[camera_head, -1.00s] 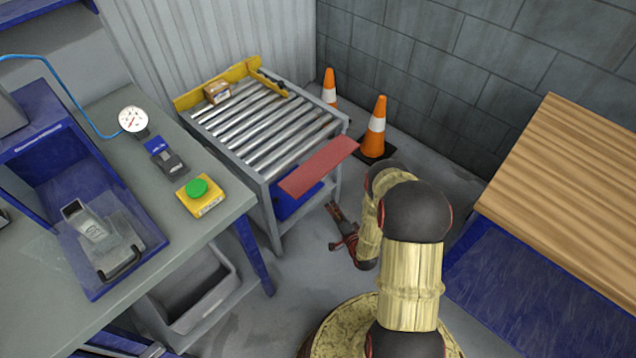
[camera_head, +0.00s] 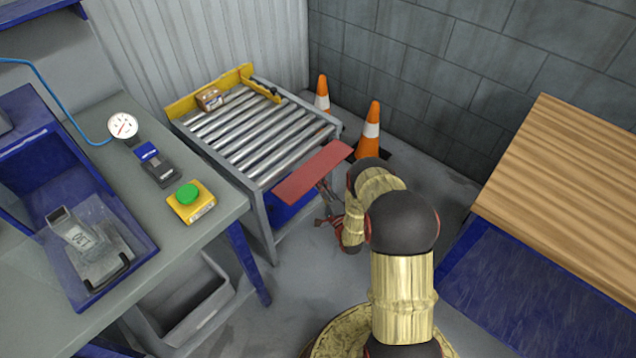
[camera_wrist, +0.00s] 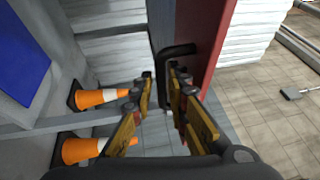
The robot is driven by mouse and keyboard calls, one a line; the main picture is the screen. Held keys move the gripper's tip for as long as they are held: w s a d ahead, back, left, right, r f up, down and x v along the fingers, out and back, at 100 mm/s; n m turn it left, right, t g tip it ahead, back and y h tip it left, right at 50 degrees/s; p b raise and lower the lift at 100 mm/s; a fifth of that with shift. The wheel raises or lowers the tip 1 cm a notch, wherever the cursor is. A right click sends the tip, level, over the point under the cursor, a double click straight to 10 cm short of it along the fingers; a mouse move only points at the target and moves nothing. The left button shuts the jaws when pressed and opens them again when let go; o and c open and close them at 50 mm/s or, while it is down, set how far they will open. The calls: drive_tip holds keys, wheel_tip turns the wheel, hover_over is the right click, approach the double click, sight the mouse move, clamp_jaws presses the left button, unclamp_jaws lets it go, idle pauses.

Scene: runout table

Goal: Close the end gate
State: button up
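The end gate is a red panel (camera_head: 312,173) at the near end of the roller table (camera_head: 262,140). It sticks outward from the table end, roughly flat. In the wrist view the red gate (camera_wrist: 207,40) runs along the right, with a dark bent handle (camera_wrist: 180,48) on its side. My gripper (camera_wrist: 161,82) is open, its fingertips on either side of the handle's bar as seen here; I cannot tell whether they touch it. In the head view my gripper (camera_head: 328,192) is beside and just below the gate's outer edge, partly hidden by my arm.
A small carton (camera_head: 208,99) lies at the rollers' far end by a yellow rail (camera_head: 246,75). A bench (camera_head: 215,213) with a green button (camera_head: 188,194) is left; a wooden-topped table (camera_head: 570,185) is right.

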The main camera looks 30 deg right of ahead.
drive_tip(key=shift+w+r, duration=0.1)
drive_tip(key=shift+w, duration=0.15)
drive_tip(key=shift+c, duration=0.6)
clamp_jaws()
